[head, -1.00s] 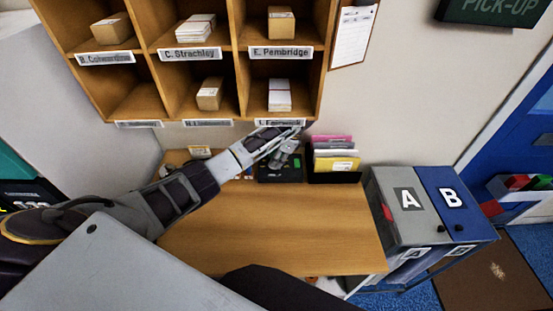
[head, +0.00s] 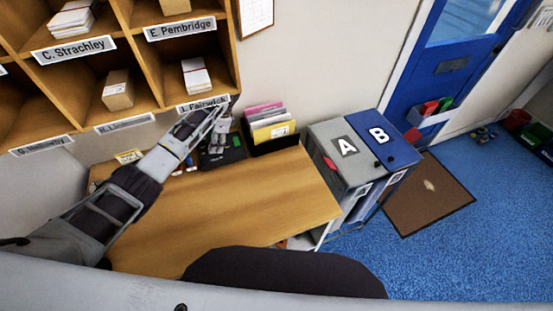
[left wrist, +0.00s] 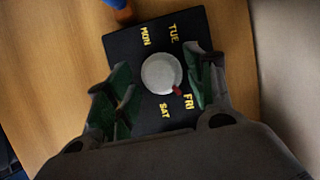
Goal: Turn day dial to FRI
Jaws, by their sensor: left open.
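The day dial is a pale round knob (left wrist: 162,72) on a black plate (left wrist: 150,112) with yellow MON, TUE, FRI and SAT labels in the left wrist view. Its red pointer (left wrist: 177,91) points toward the FRI label (left wrist: 188,101). My left gripper (left wrist: 162,80) is open, with one green-padded finger on each side of the knob. I cannot tell whether the right-hand finger touches it. My right gripper is out of view.
A wooden pigeonhole shelf (head: 137,60) hangs above the desk (head: 225,200). A dark file holder (head: 272,144) stands right of the dial unit. Boxes A and B (head: 360,150) stand right of the desk. The front of the desk is clear.

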